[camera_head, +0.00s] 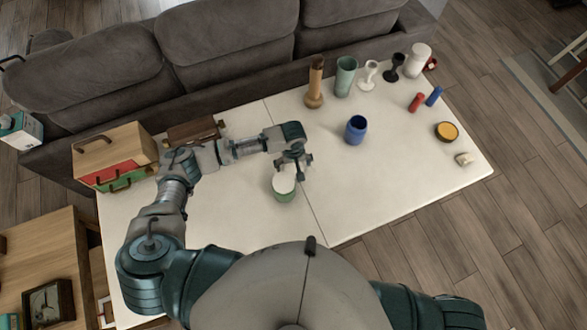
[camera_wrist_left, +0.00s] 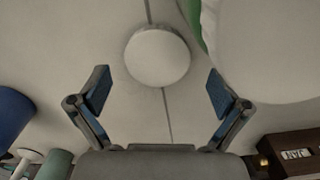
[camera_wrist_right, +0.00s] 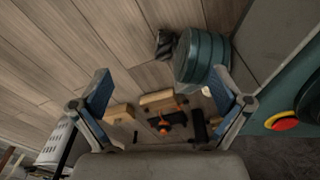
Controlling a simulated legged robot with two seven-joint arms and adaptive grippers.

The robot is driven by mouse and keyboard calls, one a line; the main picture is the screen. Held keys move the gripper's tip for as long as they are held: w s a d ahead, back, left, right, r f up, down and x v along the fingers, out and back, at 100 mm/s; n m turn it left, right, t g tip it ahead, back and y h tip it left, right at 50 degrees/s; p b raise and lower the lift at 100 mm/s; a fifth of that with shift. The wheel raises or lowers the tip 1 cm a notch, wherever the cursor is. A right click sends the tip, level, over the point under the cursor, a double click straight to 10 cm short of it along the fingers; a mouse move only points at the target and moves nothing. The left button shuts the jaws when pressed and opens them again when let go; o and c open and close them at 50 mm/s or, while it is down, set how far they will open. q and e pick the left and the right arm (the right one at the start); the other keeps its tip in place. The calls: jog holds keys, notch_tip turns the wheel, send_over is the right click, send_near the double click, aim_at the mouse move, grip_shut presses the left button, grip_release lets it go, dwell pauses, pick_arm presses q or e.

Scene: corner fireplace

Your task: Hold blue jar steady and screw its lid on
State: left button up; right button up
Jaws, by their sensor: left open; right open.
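The blue jar (camera_head: 356,130) stands upright on the white table right of my left gripper, its top dark and apparently open. Part of it shows at the left edge of the left wrist view (camera_wrist_left: 12,118). A round white disc (camera_wrist_left: 157,56), possibly the lid, lies on the table seam ahead of my left fingers; in the head view I cannot make it out behind the gripper. My left gripper (camera_head: 293,168) is open and empty above the table, close to the green jar. My right gripper (camera_wrist_right: 160,92) is open and empty over the floor, outside the head view.
A green jar (camera_head: 284,194) with a whitish top stands beside the left gripper. A brown vase (camera_head: 315,85), green cup (camera_head: 346,78) and goblets stand at the back. A yellow-topped dark dish (camera_head: 447,131) is at right. Wooden drawers (camera_head: 115,150) stand left. The front-right table is clear.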

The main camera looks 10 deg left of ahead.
aim_at(294, 170)
pick_arm(q)
notch_tip(294, 170, down, 2)
jog(key=shift+f, duration=0.1)
jog(key=shift+d, duration=0.2)
pick_arm(e)
jog(key=shift+w+r, duration=0.1)
jog(key=shift+w, duration=0.8)
pick_arm(q)
jog(key=shift+d, duration=0.1)
pick_arm(e)
jog(key=shift+s+d, duration=0.1)
pick_arm(q)
jog(key=c, duration=0.7)
jog(key=shift+a, duration=0.2)
pick_arm(e)
jog(key=shift+s, duration=0.3)
jog(key=shift+d, duration=0.1)
